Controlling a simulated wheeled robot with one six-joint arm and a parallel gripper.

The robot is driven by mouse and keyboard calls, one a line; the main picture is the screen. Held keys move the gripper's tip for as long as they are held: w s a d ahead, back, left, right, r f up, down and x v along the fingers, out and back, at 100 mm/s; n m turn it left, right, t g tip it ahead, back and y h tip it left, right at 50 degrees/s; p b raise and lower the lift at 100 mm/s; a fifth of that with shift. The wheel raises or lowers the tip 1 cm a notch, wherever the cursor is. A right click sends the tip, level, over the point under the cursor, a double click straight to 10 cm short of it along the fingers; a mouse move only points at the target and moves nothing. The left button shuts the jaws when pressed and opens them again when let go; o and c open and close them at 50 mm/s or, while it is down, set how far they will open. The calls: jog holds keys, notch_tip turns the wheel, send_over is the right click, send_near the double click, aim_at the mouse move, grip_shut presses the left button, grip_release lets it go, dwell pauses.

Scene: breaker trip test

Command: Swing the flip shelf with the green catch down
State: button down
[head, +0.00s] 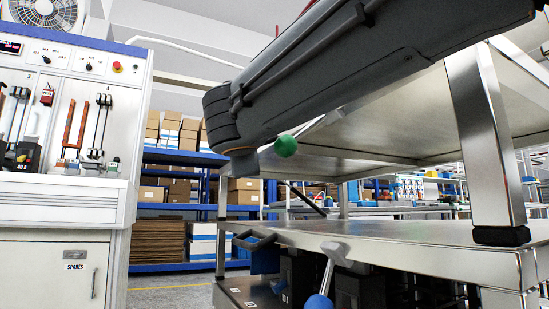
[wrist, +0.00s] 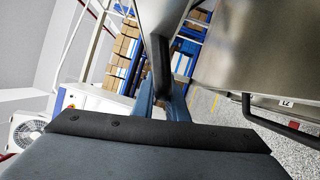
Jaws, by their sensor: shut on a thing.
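The green catch (head: 285,146) shows as a round green knob just under my dark arm in the head view. It hangs by the raised metal flip shelf (head: 370,132), whose underside faces me. My gripper (head: 246,165) is at the shelf's left end, mostly hidden by my arm. A wide metal panel (wrist: 265,50) fills the right there. The catch's pivot is hidden.
A lower metal shelf (head: 390,245) carries a blue-knobbed catch (head: 318,301) at its front edge. A metal post (head: 485,140) stands at right. A white breaker cabinet (head: 60,215) stands at left. Floor (head: 170,292) shows between them. Boxed blue racks (head: 180,165) are behind.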

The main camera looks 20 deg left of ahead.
jog(key=shift+w+a+f, duration=0.1)
jog(key=shift+a+f, duration=0.1)
jog(key=shift+f, duration=0.6)
jog(key=c, duration=1.8)
grip_release()
jog(key=shift+o, duration=0.2)
jog(key=shift+r, duration=0.1)
jog(key=shift+r, duration=0.2)
jog(key=p+v, duration=0.2)
jog(key=v, duration=0.6)
